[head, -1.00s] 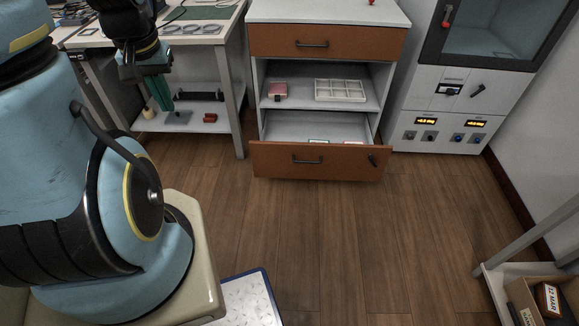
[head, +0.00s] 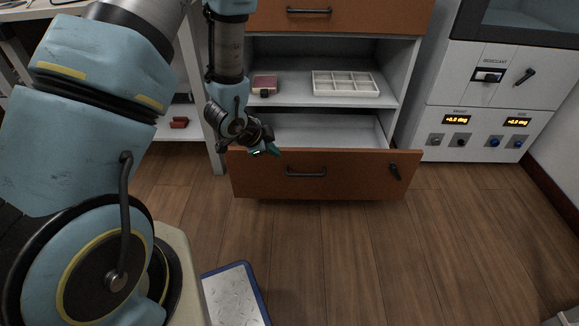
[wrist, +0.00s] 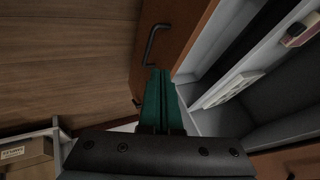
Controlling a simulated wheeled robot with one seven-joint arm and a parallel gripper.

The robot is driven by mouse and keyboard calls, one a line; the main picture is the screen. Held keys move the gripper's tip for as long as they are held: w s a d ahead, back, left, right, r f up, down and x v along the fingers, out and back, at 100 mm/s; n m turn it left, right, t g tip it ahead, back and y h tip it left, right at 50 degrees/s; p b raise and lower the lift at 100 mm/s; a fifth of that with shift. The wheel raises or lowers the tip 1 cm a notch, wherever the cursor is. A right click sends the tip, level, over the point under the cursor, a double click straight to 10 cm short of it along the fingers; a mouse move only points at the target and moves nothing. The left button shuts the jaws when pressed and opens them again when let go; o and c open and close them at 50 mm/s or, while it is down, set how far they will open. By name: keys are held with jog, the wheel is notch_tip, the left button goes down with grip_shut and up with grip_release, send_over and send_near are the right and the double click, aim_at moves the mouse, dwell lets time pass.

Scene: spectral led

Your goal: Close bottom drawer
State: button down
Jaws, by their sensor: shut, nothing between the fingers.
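The bottom drawer (head: 350,178) of the cabinet is pulled open, with a brown front, a dark bar handle (head: 306,172) and a dark fitting (head: 396,171) near its right end. Its grey inside shows behind the front. My gripper (head: 272,151) is at the left part of the drawer, by the top edge of its front; I cannot tell whether it touches. In the wrist view the green fingers (wrist: 160,72) are together and empty, pointing towards the drawer front (wrist: 178,38), with the handle (wrist: 155,42) just beyond the tips.
An open shelf above the drawer holds a pinkish box (head: 265,84) and a white divided tray (head: 345,84). A closed upper drawer (head: 370,14) is above it. A white cabinet with knobs (head: 470,130) stands at right. The wooden floor (head: 340,260) before the drawer is clear.

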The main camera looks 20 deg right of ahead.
jog(key=d+f, duration=0.1)
jog(key=f, duration=0.1)
jog(key=b, duration=0.3)
send_near(296, 158)
jog(key=f, duration=0.1)
jog(key=d+f, duration=0.2)
jog(key=shift+w+f, duration=0.1)
jog(key=shift+f, duration=0.3)
jog(key=shift+w+d+r+b, duration=0.1)
jog(key=shift+w+d+b, duration=0.2)
jog(key=shift+w, duration=0.25)
